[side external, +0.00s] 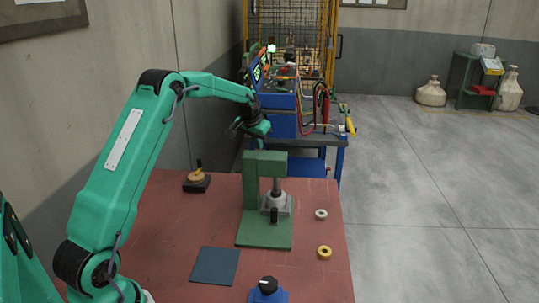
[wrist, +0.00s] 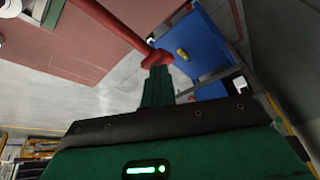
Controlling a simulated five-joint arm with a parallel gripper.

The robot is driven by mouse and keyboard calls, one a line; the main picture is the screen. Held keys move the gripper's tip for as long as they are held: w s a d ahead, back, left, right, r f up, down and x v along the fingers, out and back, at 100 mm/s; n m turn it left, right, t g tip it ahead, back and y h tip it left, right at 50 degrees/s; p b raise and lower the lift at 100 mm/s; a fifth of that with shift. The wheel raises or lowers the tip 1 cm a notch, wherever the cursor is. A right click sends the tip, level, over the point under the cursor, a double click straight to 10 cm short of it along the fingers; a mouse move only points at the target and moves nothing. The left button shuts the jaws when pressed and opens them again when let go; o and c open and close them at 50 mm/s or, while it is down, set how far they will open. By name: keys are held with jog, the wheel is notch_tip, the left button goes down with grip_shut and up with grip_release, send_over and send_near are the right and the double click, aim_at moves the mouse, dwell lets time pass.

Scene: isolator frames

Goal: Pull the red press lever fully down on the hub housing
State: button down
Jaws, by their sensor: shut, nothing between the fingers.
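The green press (side external: 252,200) stands upright on the red table. Below its dark ram, a grey hub housing (side external: 268,204) sits on the press base. The red press lever (wrist: 115,30) crosses the upper part of the wrist view, its thicker end close to my fingertips. My gripper (side external: 261,143) is just above the press top; its shut green fingers also show in the wrist view (wrist: 157,88). Nothing is held. The lever end overlaps the fingertips in the picture, and I cannot tell whether they touch. I cannot make out the lever in the side view.
A white ring (side external: 321,214) and a yellow ring (side external: 324,252) lie right of the press. A dark mat (side external: 215,266), a blue item with a black knob (side external: 268,290) and a wooden-topped stand (side external: 196,180) share the table. A blue workbench (side external: 296,122) stands behind.

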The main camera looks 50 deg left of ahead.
jog(key=shift+s+f, duration=0.15)
jog(key=shift+f, duration=0.5)
jog(key=shift+d+r, duration=0.1)
jog(key=w+r+v, duration=0.1)
jog(key=w+v, duration=0.2)
jog(key=v, duration=0.9)
jog(key=shift+s+r, duration=0.15)
jog(key=shift+r, duration=0.3)
dwell(1.4)
